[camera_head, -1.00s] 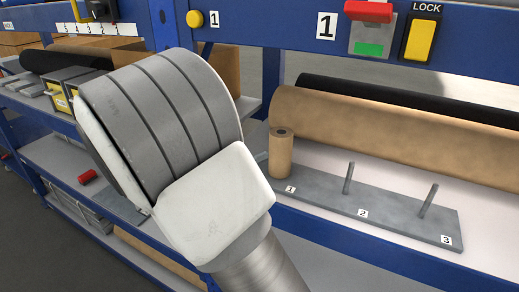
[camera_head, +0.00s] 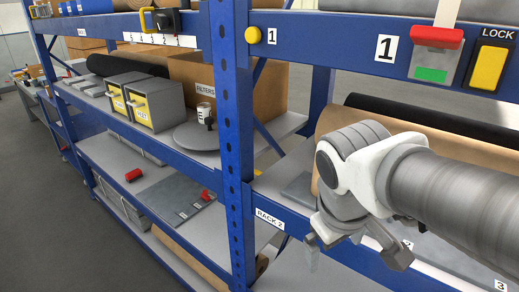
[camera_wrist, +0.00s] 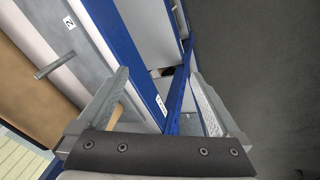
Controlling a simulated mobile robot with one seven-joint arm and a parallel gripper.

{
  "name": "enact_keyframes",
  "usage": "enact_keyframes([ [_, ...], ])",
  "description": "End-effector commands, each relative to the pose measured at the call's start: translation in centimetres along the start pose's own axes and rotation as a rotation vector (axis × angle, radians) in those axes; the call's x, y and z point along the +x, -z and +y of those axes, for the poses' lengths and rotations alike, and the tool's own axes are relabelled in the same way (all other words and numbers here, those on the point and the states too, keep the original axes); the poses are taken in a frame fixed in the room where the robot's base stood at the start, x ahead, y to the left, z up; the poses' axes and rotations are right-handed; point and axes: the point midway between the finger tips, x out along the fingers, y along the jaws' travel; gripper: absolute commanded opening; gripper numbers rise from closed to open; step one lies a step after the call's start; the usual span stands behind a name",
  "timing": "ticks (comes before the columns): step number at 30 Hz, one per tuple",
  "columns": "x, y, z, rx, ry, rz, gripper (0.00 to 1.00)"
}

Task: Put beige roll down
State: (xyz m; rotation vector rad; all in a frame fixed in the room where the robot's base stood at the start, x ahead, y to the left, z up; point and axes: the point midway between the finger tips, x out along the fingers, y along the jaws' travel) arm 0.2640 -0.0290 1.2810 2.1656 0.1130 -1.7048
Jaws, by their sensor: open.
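My gripper (camera_head: 355,255) is open and empty in front of the blue rail of the right-hand rack. Its two fingers also show spread apart in the wrist view (camera_wrist: 158,85). The grey peg plate (camera_head: 297,187) lies on the shelf behind my gripper, largely covered by my arm. In the wrist view the plate (camera_wrist: 90,60) shows at the left with one bare peg (camera_wrist: 55,62) near the label 2. The small beige roll, seen earlier upright at position 1, cannot be made out clearly now; my arm covers that area.
A large brown roll (camera_head: 465,152) and a black roll (camera_head: 430,118) lie behind my arm. A blue post (camera_head: 232,130) stands left of my gripper. Left shelves hold yellow-fronted bins (camera_head: 153,105), a round grey disc (camera_head: 198,136) and a red cylinder (camera_head: 133,175). The aisle floor at front left is clear.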

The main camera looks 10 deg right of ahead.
Motion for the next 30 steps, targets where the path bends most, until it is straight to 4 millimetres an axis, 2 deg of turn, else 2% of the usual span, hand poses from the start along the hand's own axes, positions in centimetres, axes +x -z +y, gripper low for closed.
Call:
enact_keyframes([
  [3, -1.4, -0.4, -1.3, 0.183, 0.059, 0.126, 1.0],
  [9, -2.7, -0.3, -2.5, 0.349, 0.118, 0.238, 1.0],
  [19, -2.8, -0.3, -2.7, 0.374, 0.129, 0.253, 1.0],
  [25, -1.2, -0.6, -3.1, 0.373, 0.128, 0.252, 1.0],
  [30, -1.4, -0.6, -3.1, 0.372, 0.128, 0.252, 1.0],
])
